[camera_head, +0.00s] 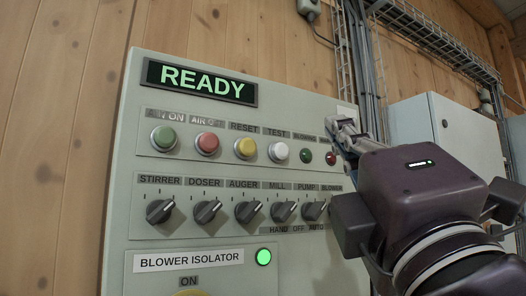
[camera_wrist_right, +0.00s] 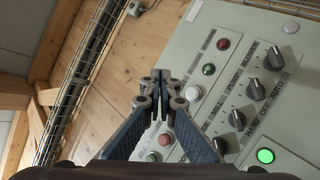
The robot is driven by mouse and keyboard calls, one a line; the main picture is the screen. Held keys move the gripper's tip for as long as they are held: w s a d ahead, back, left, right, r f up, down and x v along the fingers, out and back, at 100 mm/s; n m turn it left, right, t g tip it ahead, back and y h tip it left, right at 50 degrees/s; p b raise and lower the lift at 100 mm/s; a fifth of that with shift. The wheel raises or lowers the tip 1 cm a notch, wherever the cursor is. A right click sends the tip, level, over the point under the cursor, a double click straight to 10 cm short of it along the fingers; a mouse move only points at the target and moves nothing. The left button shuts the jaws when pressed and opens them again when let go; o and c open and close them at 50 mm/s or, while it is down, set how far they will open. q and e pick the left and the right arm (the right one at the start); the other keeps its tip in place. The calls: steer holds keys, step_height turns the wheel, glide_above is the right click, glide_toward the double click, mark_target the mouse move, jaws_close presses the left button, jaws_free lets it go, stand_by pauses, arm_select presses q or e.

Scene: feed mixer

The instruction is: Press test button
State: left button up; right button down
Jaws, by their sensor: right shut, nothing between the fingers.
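The white test button (camera_head: 278,152) sits under the TEST label on the grey control panel (camera_head: 300,85), right of the yellow RESET button (camera_head: 246,148). In the right wrist view the test button (camera_wrist_right: 191,93) shows just right of the fingers. My right gripper (camera_head: 338,128) is shut and empty, up and right of the test button in the head view, in front of the panel's right edge. The fingertips (camera_wrist_right: 163,76) also show in the wrist view, apart from the button in the picture. The finger depth to the panel is hard to judge. My left gripper is out of view.
A green button (camera_head: 164,138) and a red button (camera_head: 207,143) sit left of RESET. Green and red lamps (camera_head: 305,157) sit to the right. Rotary knobs (camera_head: 160,211) line the row below. The display (camera_head: 200,82) reads READY. A green light (camera_head: 263,257) glows by BLOWER ISOLATOR.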

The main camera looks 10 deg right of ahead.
mark_target(281, 151)
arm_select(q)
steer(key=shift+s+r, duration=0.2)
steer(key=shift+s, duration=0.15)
arm_select(e)
steer(key=shift+w+a+f, duration=0.1)
steer(key=shift+w+a, duration=0.35)
steer(key=shift+w, duration=1.05)
steer(key=shift+w+a, duration=0.4)
steer(key=shift+w, duration=1.1)
steer(key=shift+w+a+f, duration=0.1)
steer(key=shift+w+a, duration=0.35)
steer(key=shift+w, duration=1.05)
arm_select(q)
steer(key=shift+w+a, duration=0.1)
arm_select(e)
steer(key=shift+w, duration=0.1)
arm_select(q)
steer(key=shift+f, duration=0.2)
arm_select(e)
steer(key=shift+w+a+r, duration=0.1)
steer(key=shift+w+a, duration=0.05)
steer(key=shift+w, duration=0.2)
